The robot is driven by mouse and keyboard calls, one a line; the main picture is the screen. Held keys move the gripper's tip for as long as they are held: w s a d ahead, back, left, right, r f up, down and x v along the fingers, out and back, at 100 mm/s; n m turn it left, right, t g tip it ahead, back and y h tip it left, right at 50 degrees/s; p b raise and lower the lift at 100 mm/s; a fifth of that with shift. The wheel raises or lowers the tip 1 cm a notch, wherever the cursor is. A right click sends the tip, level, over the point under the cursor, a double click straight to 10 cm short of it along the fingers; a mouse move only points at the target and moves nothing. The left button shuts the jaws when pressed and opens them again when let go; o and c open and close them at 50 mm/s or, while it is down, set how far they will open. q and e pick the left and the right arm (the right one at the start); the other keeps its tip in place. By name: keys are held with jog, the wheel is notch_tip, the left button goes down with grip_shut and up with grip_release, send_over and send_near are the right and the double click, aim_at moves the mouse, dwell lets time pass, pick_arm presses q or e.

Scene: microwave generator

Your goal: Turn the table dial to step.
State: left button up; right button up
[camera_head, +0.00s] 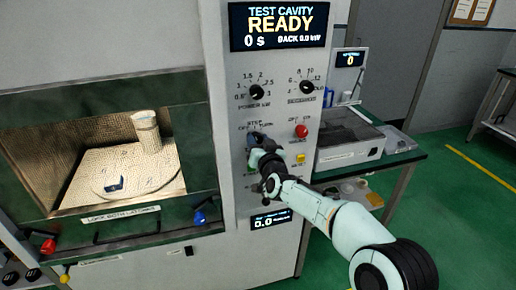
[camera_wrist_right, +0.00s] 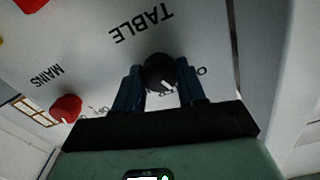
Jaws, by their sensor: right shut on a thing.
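The table dial (camera_wrist_right: 160,70) is a round black knob with a white pointer mark, under the upside-down word TABLE in the right wrist view. My right gripper (camera_wrist_right: 160,82) has its two dark blue fingers on either side of the knob, shut on it. In the head view, my right gripper (camera_head: 257,141) is against the panel just below the STEP and OFF labels and hides the dial. Part of the dial's lettering is hidden by the fingers, so its exact setting is hard to read. My left gripper is not in view.
The power dial (camera_head: 257,92) and another black dial (camera_head: 307,87) are above. The display (camera_head: 279,25) reads READY. The cavity (camera_head: 80,135) at left holds a beaker (camera_head: 147,132) on a turntable.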

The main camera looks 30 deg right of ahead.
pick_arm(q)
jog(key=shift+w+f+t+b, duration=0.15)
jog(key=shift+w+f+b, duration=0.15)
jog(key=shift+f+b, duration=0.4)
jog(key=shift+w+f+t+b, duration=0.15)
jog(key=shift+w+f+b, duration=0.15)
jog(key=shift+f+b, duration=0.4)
pick_arm(e)
jog(key=shift+m, duration=2.2)
jog(key=o, duration=1.1)
jog(key=shift+c, duration=0.2)
jog(key=shift+s, duration=0.1)
pick_arm(q)
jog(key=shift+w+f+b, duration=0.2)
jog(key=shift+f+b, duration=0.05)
jog(key=shift+b, duration=0.25)
pick_arm(e)
jog(key=v, duration=1.3)
jog(key=shift+s, duration=0.1)
